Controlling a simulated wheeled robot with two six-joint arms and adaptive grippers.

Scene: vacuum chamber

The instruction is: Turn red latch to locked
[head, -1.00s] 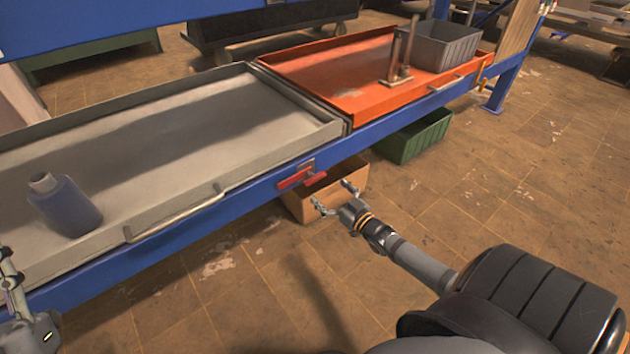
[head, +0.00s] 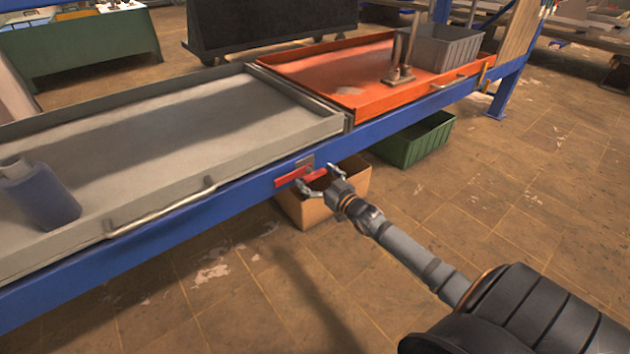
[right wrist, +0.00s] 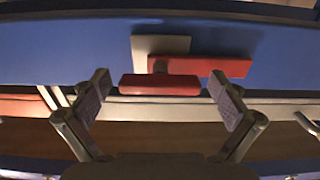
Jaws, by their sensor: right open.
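The red latch (head: 291,177) is on the front face of the blue beam (head: 240,197), below where the grey and orange trays meet. Its red handle lies roughly along the beam. In the right wrist view the red latch (right wrist: 165,84) shows a near red block in front of a longer red bar and a pale plate (right wrist: 160,45). My right gripper (head: 318,181) is open just in front of the latch. In the right wrist view its fingers (right wrist: 160,92) stand to either side of the near red block, apart from it. My left gripper is out of view.
A grey tray (head: 235,112) with a dark bottle (head: 42,196) is on the left. An orange tray (head: 335,72) holds a grey bin (head: 440,48) and metal posts. A cardboard box (head: 305,212) and a green crate (head: 418,140) sit below the beam.

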